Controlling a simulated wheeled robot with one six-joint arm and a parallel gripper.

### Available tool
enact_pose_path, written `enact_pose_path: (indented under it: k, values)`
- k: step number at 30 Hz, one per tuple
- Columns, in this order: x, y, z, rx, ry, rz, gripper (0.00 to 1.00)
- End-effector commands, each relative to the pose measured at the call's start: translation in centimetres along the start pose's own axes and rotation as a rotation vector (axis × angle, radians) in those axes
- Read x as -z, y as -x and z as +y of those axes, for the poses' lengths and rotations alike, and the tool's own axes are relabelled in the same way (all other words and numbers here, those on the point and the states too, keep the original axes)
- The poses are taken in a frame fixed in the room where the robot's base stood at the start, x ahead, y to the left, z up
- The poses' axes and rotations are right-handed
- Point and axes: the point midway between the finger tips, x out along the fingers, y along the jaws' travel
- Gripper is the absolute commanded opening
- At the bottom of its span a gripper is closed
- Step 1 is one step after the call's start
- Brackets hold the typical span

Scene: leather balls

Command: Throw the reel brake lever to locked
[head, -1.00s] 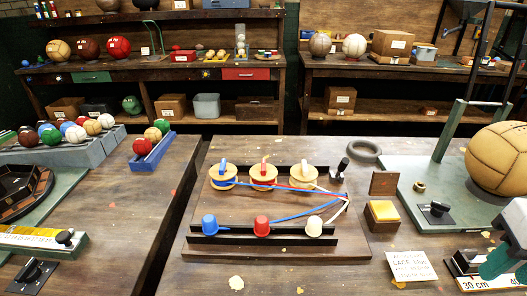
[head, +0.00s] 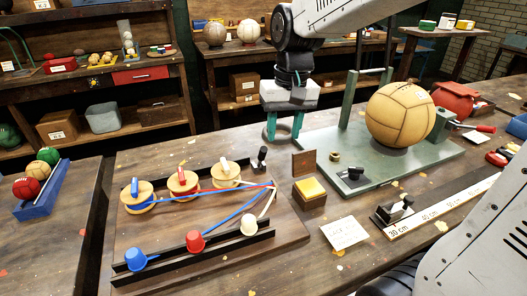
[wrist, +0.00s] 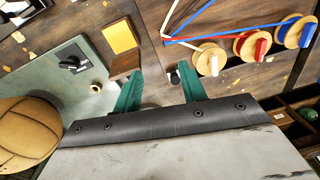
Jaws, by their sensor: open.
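The reel board (head: 150,232) carries three wooden reels with blue (head: 137,198), red (head: 183,182) and white (head: 226,172) handles. A small black-knobbed lever (head: 259,158) stands at the board's back right corner, beside the white reel; I take it for the reel brake lever. In the wrist view the dark knob (wrist: 175,77) shows between the fingers, near the right one. My gripper (head: 284,130) points down with teal fingers open and empty, behind and right of the lever, over the grey ring. It also shows in the wrist view (wrist: 161,85). The lever's setting is too small to read.
A green plate (head: 425,155) with a large tan ball (head: 400,115) and a post stands to the right. Cups stand along the board's front.

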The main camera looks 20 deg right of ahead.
Motion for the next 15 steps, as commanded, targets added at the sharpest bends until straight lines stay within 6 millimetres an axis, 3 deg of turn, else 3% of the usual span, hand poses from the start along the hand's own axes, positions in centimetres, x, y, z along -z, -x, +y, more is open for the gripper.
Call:
enact_pose_path:
  k: [1, 6, 10, 15]
  values:
    - [1.9, -1.0, -0.3, 0.003, -0.011, -0.012, 0.41]
    - [6.3, -3.4, -1.0, 0.013, -0.045, -0.027, 0.41]
    - [8.1, -4.6, -1.2, 0.017, -0.058, -0.033, 0.41]
    - [8.8, -5.9, -1.3, 0.019, -0.065, -0.035, 0.41]
